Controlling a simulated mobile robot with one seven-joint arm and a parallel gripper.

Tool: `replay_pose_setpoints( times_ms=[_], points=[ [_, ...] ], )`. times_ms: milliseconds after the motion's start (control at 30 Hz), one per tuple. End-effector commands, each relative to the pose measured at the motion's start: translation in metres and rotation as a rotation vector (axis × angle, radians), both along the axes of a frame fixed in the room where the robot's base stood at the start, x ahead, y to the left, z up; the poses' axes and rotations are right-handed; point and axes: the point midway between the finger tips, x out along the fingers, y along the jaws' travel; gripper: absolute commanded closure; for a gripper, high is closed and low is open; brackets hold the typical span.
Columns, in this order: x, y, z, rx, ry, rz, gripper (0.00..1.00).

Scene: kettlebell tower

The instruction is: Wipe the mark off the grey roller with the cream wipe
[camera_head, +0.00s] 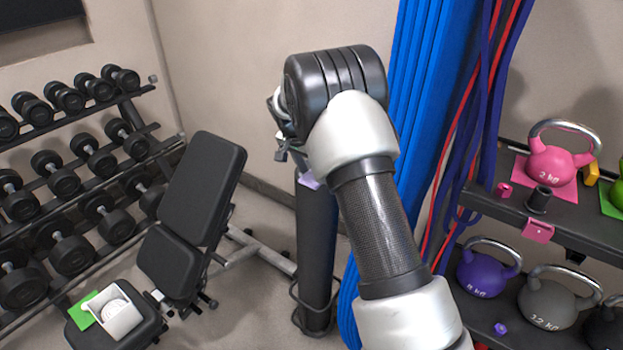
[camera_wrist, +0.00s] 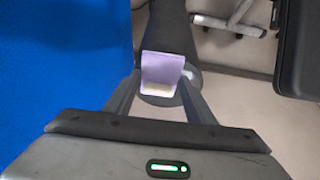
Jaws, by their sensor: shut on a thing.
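My gripper (camera_wrist: 160,84) is shut on a lilac piece with a cream lower edge, which looks like the wipe (camera_wrist: 162,68). The lilac piece also shows in the head view (camera_head: 309,180), below my wrist. Close behind it, a dark grey upright cylinder (camera_head: 317,240), which looks like the roller, stands in a ringed floor stand. It also shows in the wrist view (camera_wrist: 168,28). I cannot tell whether the wipe touches the roller. I see no mark on the visible side. My arm hides part of the area around its top.
A black bench (camera_head: 203,190) stands left of the roller, with a white box (camera_head: 127,322) on its end. Blue hanging bands (camera_head: 415,110) are close on the right. A kettlebell shelf (camera_head: 590,230) is at right, a dumbbell rack (camera_head: 150,92) at left.

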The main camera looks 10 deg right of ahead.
Motion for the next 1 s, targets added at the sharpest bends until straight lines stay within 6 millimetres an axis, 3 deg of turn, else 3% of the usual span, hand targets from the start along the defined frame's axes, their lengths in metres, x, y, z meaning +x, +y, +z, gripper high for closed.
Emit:
replay_pose_setpoints(
  times_ms=[700, 1000],
  points=[
    [0.000, 0.000, -0.003, -0.001, 0.001, 0.000, 0.88],
    [0.015, 0.018, -0.003, -0.001, 0.001, 0.002, 0.88]
  ],
)
